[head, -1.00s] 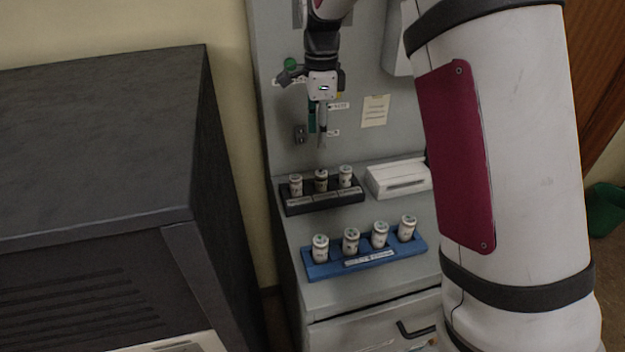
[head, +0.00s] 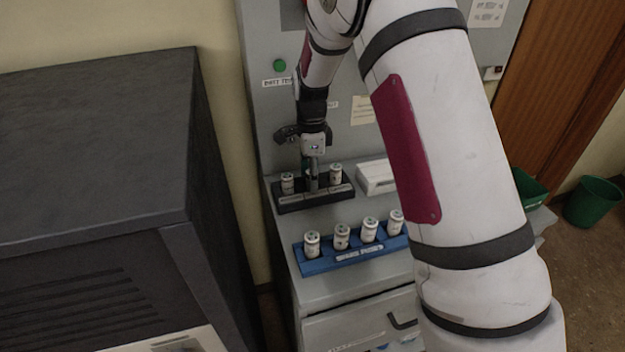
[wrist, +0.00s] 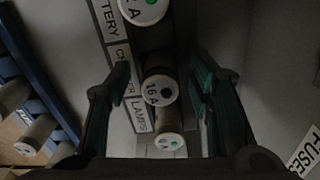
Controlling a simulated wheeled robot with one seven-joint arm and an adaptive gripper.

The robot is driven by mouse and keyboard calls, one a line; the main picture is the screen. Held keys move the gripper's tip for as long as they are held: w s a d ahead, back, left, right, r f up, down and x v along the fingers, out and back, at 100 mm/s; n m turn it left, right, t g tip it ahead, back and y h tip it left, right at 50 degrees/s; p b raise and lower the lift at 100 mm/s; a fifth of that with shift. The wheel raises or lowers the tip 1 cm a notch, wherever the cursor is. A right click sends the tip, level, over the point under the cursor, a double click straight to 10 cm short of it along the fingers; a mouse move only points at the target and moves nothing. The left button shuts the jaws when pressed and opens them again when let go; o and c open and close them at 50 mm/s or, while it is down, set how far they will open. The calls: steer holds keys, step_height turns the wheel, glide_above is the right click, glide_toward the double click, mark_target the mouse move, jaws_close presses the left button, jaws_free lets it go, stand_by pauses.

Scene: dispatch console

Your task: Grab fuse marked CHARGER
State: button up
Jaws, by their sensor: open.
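The CHARGER fuse (wrist: 160,90) is a white cylinder marked 16 A in the middle place of the black rack (head: 316,202). Its label, CHARGER (wrist: 124,68), is partly covered by a finger. My gripper (wrist: 162,78) is open, pointing down, with one finger on each side of this fuse in the wrist view. I see no clear contact. In the head view my gripper (head: 312,182) is low over the rack's middle and hides this fuse. The BATTERY-side fuse (head: 287,183) and the LAMPS-side fuse (head: 336,175) stand upright on either side.
A blue rack (head: 322,264) with several white fuses stands in front of the black rack. A white box (head: 376,178) lies to the right. The console's upright panel (head: 262,120) rises behind. A big dark cabinet (head: 95,150) stands at the left.

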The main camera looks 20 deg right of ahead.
steer(key=shift+f, duration=0.2)
jaws_close()
